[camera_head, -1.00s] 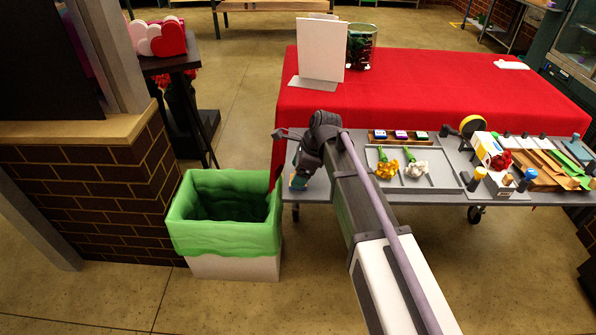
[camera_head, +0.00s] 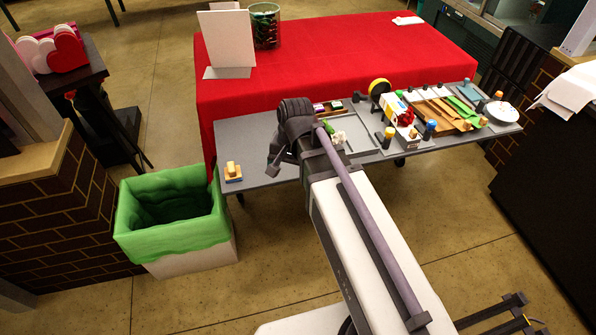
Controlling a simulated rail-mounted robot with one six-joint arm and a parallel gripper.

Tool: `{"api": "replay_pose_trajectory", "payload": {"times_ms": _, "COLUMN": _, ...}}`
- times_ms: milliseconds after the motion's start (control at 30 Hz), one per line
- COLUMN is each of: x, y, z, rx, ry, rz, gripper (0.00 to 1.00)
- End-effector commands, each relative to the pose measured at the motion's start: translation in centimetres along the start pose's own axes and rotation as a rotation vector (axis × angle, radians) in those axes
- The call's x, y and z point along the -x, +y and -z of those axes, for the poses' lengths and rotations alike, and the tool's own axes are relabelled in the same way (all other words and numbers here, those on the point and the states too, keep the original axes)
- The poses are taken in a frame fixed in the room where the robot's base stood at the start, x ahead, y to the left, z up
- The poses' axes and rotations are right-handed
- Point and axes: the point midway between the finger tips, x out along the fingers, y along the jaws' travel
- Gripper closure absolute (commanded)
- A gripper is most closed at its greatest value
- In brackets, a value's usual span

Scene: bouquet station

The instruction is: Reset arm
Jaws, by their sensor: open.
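My gripper (camera_head: 276,163) is at the end of my arm, above the left part of the grey cart (camera_head: 245,140). It is small and dark here, and I see nothing held in it. My arm reaches from the lower right up to the cart and hides part of the tray (camera_head: 357,140). A white flower (camera_head: 338,137) with a green stem lies beside my arm. A small yellow block on a blue and white base (camera_head: 232,171) sits at the cart's left end, apart from my gripper.
A green-lined bin (camera_head: 172,215) stands left of the cart. A red-covered table (camera_head: 330,60) behind holds a white card (camera_head: 226,38) and a vase (camera_head: 264,25). Bottles, a tape roll (camera_head: 379,87) and wooden trays crowd the cart's right side. A dark counter is at right.

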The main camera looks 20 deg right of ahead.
Motion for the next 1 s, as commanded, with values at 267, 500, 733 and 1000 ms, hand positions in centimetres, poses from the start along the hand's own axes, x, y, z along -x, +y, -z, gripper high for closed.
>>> {"api": "replay_pose_trajectory", "payload": {"times_ms": 267, "x": 0.4, "y": 6.5, "z": -3.7, "rx": 0.499, "ry": 0.019, "rz": -0.124, "gripper": 0.20}}
{"api": "replay_pose_trajectory", "payload": {"times_ms": 500, "x": 0.4, "y": 6.3, "z": -3.5, "rx": 0.499, "ry": 0.019, "rz": -0.123, "gripper": 0.20}}
{"api": "replay_pose_trajectory", "payload": {"times_ms": 733, "x": 0.4, "y": 6.3, "z": -3.5, "rx": 0.498, "ry": 0.019, "rz": -0.122, "gripper": 0.20}}
{"api": "replay_pose_trajectory", "payload": {"times_ms": 1000, "x": 0.4, "y": 6.3, "z": -3.5, "rx": 0.498, "ry": 0.019, "rz": -0.121, "gripper": 0.20}}
